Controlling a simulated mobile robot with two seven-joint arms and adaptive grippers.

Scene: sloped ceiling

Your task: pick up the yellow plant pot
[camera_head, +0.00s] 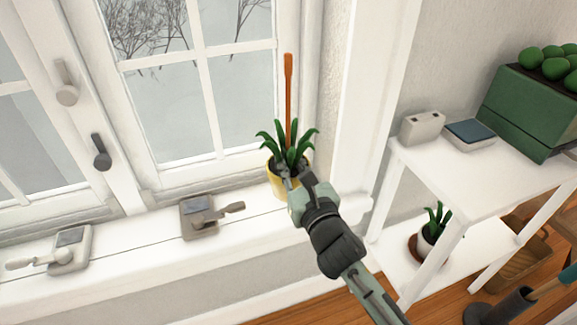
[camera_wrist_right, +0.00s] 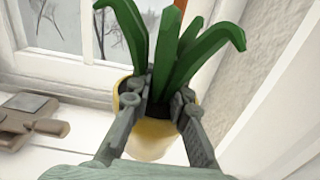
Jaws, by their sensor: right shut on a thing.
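The yellow plant pot (camera_head: 275,184) stands at the right end of the white windowsill, with a green long-leaved plant (camera_head: 286,150) in it. An orange-brown stick rises behind or out of the plant. My right gripper (camera_head: 292,182) reaches the pot from the front right and is shut on it. In the right wrist view the fingers (camera_wrist_right: 158,108) are at the pot's near rim, below the leaves, and the yellow pot (camera_wrist_right: 152,140) shows between them. The pot looks upright; whether its base touches the sill is hard to tell. My left gripper is not in view.
A brown-grey handled device (camera_head: 200,216) and a white one (camera_head: 68,249) lie on the sill to the left. A white shelf (camera_head: 480,165) at right holds small boxes and a green planter (camera_head: 525,110); a white pot (camera_head: 428,238) stands on its lower level.

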